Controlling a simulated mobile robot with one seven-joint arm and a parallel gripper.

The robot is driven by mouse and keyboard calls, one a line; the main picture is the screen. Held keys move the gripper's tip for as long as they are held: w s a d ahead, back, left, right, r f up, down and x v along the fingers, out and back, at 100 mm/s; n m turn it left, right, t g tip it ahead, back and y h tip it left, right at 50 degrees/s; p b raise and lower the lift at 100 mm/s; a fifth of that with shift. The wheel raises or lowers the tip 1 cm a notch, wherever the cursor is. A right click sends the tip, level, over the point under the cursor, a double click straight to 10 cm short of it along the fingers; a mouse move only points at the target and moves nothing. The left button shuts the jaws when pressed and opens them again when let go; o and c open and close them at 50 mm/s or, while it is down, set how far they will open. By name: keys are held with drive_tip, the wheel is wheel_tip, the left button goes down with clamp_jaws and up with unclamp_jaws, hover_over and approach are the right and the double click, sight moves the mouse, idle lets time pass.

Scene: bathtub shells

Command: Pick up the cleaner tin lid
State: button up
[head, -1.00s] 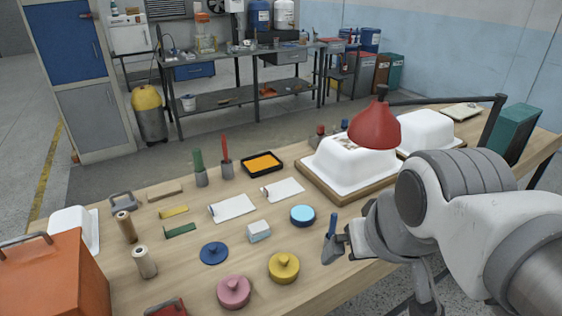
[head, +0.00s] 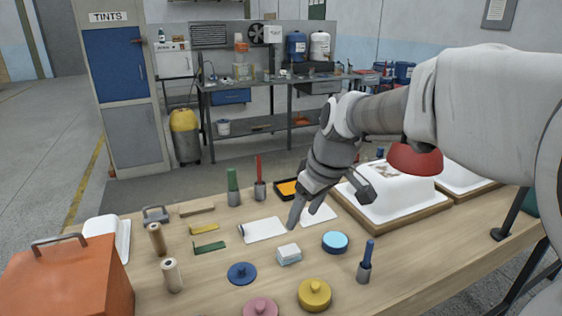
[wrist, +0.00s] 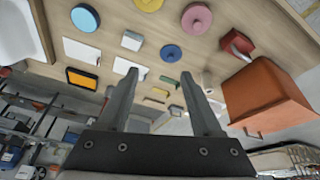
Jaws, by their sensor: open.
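I cannot tell which is the cleaner tin lid. The blue (wrist: 170,53), pink (wrist: 197,18) and yellow (wrist: 149,4) lids also show in the wrist view. A round tin with a light blue top (head: 335,242) stands to their upper right. My gripper (head: 330,212) is open and empty, above the bench near the white pads. Its two fingers (wrist: 160,85) are wide apart in the wrist view.
An orange toolbox (head: 70,285) stands at the front left. A pale block (head: 289,255) and a blue-handled brush (head: 366,262) are near the lids. Rollers (head: 172,275) stand at left.

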drive_tip(key=w+a+f+n+g+y+b, duration=0.2)
drive_tip(key=w+a+f+n, duration=0.3)
drive_tip(key=w+a+f, duration=0.6)
drive_tip(key=b, duration=0.1)
hover_over(242, 267)
drive_tip(key=d, duration=0.2)
wheel_tip(242, 267, down, 12)
drive_tip(key=shift+f, duration=0.1)
drive_tip(key=x, duration=0.5)
drive_tip(key=shift+s+d+f, duration=0.1)
drive_tip(key=shift+s+d, duration=0.05)
drive_tip(key=shift+s, duration=0.1)
drive_tip(key=shift+c, duration=0.2)
clamp_jaws()
